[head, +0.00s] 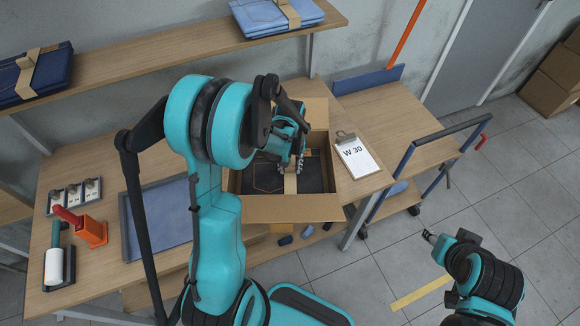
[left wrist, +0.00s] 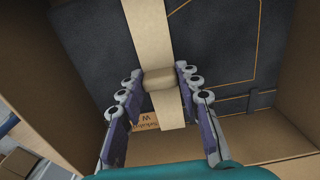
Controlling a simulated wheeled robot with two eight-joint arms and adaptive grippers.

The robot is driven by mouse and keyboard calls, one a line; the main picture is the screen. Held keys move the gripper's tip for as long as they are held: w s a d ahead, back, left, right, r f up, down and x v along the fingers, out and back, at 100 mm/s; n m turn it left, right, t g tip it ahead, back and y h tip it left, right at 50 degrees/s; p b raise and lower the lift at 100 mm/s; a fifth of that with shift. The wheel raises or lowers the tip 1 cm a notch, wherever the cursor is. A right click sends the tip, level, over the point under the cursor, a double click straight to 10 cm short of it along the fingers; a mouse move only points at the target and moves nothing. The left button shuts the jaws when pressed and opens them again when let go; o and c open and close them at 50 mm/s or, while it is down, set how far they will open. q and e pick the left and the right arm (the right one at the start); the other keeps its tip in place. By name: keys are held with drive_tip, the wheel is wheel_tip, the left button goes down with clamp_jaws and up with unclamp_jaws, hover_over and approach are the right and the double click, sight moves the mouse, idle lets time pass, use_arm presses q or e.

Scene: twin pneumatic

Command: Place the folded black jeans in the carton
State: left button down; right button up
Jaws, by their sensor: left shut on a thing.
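The folded black jeans (head: 268,177) lie flat within the walls of the open carton (head: 290,208), with a tan paper band around them. The left wrist view shows the dark jeans (left wrist: 100,55) close up, with the band (left wrist: 150,35) and its raised knot (left wrist: 158,80). My left gripper (head: 291,166) reaches down into the carton. In the left wrist view the left gripper's fingers (left wrist: 158,82) are shut on the knot from both sides. I cannot tell whether the jeans rest on the carton floor. My right gripper (head: 430,237) is far off over the floor at right, its fingers unclear.
The carton stands on a wooden bench beside a clipboard (head: 357,157) reading W 30. A blue tray (head: 165,215), a tape dispenser (head: 90,231) and a roller (head: 55,265) are at left. Blue jeans (head: 275,14) and darker jeans (head: 35,75) lie on the shelf. A cart (head: 392,120) stands at right.

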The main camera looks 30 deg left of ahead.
use_arm(q)
drive_tip(key=c, duration=1.1)
unclamp_jaws()
drive_tip(key=shift+o, duration=0.2)
drive_tip(key=shift+r, duration=0.2)
wheel_tip(320, 180, up, 11)
drive_tip(key=p, duration=0.3)
drive_tip(key=s+d+r+m+t, duration=0.5)
drive_tip(key=s+d+r+t, duration=0.2)
drive_tip(key=s, duration=0.5)
wheel_tip(320, 180, up, 2)
drive_tip(key=shift+s+d+r+m, duration=0.1)
drive_tip(key=shift+s+d+m, duration=0.15)
drive_tip(key=shift+d, duration=0.4)
